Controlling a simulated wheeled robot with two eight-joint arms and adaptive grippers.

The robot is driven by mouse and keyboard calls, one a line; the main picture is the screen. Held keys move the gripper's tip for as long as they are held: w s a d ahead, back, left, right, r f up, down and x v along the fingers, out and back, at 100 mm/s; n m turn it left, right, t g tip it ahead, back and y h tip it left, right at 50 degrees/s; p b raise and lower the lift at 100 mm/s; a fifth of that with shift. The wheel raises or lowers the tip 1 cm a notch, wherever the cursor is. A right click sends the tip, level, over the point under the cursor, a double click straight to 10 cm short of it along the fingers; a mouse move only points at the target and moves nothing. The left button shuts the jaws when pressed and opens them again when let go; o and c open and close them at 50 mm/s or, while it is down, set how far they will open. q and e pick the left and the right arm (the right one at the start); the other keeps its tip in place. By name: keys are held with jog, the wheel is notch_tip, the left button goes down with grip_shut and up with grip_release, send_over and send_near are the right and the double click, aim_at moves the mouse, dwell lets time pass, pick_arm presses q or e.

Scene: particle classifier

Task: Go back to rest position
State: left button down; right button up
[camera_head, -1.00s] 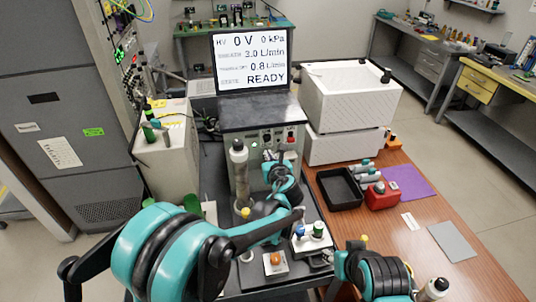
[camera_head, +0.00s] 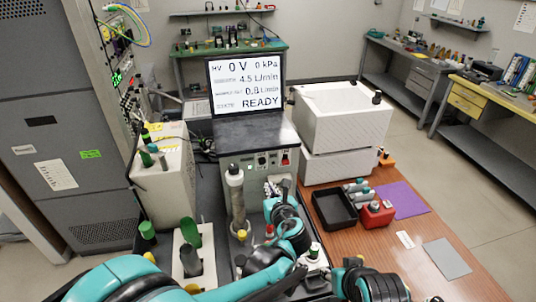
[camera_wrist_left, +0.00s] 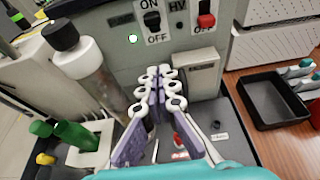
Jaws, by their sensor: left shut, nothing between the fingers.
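My left gripper (camera_head: 281,185) is in front of the instrument's front panel. Its two purple-grey fingers are together and hold nothing, as the left wrist view shows (camera_wrist_left: 163,72). The fingertips are close below a panel with an ON/OFF switch (camera_wrist_left: 152,22) and a red HV switch (camera_wrist_left: 206,18); I cannot tell whether they touch it. My right arm shows only as a teal and black joint at the bottom right of the head view; its gripper is out of view. The monitor (camera_head: 246,85) reads 0 V, 0 kPa, 4.5 L/min and READY.
A clear column with a black cap (camera_wrist_left: 88,65) stands left of my left gripper. Green-capped bottles (camera_wrist_left: 75,135) stand in a white holder. A black tray (camera_head: 334,209), red box (camera_head: 376,215) and purple mat (camera_head: 402,199) lie on the wooden table. White boxes (camera_head: 345,120) stand behind.

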pick_arm(q)
jog(key=shift+a, duration=0.1)
jog(key=s+a+f+n+g+b, duration=0.1)
jog(key=s+a+n+g, duration=0.1)
jog(key=s+a+n, duration=0.45)
jog(key=s+a+n+g+b, duration=0.15)
jog(key=s+a+n, duration=0.25)
jog(key=a+n, duration=0.55)
jog(key=s+a+f+n+g+h, duration=0.1)
jog(key=s+a+f+n, duration=0.1)
jog(key=s+n, duration=0.5)
jog(key=s+a+f+n+g+h, duration=0.1)
jog(key=s+f+n+g+h, duration=0.1)
jog(key=s+n, duration=0.6)
jog(key=shift+s+a+f+n+b, duration=0.2)
jog(key=shift+a+f+n+b, duration=0.35)
jog(key=shift+n, duration=0.75)
jog(key=shift+d+f, duration=0.1)
jog(key=shift+d, duration=0.1)
